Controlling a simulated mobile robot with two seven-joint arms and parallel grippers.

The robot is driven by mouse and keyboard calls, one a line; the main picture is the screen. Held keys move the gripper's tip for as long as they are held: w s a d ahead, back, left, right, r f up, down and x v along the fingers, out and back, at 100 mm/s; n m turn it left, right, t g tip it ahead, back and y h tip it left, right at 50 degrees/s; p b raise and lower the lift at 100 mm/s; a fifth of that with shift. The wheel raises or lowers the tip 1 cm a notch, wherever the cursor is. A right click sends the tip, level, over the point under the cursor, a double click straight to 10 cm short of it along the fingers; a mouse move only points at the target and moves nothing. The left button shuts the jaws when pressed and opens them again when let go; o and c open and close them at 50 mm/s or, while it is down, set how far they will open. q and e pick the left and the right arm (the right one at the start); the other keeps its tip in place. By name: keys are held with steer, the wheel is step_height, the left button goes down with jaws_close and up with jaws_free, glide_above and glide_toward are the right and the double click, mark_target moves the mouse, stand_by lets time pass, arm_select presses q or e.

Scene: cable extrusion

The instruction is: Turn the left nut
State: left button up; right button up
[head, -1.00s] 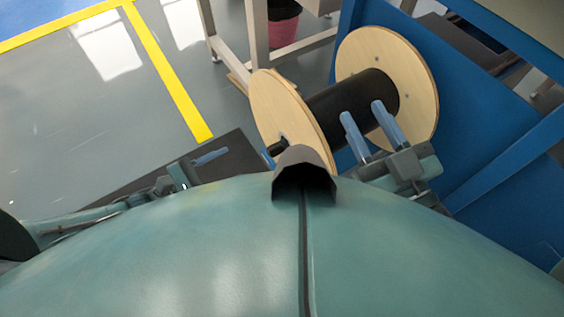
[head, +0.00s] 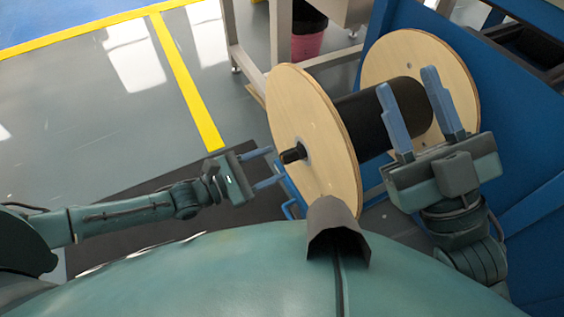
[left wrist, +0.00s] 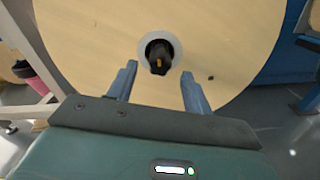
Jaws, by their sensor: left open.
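A cable spool with two wooden discs (head: 312,135) and a black core (head: 375,115) lies across the picture centre in the head view. A dark nut or shaft end (head: 293,154) sticks out of the left disc's centre; it also shows in the left wrist view (left wrist: 158,58), inside a pale ring. My left gripper (head: 276,169) is open and empty, just left of and slightly below that dark end, its fingers pointing at the disc. In the wrist view its fingers stand apart below the nut. My right gripper (head: 410,90) is open, its two blue fingers in front of the black core and far disc.
A blue machine panel (head: 520,190) stands on the right. A metal-legged table (head: 282,35) and a pink bucket (head: 307,45) are behind the spool. A dark mat (head: 130,190) lies below my left arm. The grey floor with yellow lines (head: 190,85) is clear at left.

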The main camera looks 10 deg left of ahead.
mark_target(282, 160)
arm_select(q)
steer(key=shift+b+x, duration=0.4)
steer(key=shift+x, duration=1.55)
arm_select(e)
steer(key=shift+s+r+n+y, duration=0.25)
steer(key=shift+r+n+y, duration=0.5)
steer(key=shift+n+y, duration=0.3)
arm_select(q)
steer(key=shift+a, duration=0.1)
steer(key=shift+c, duration=0.4)
steer(key=c, duration=0.9)
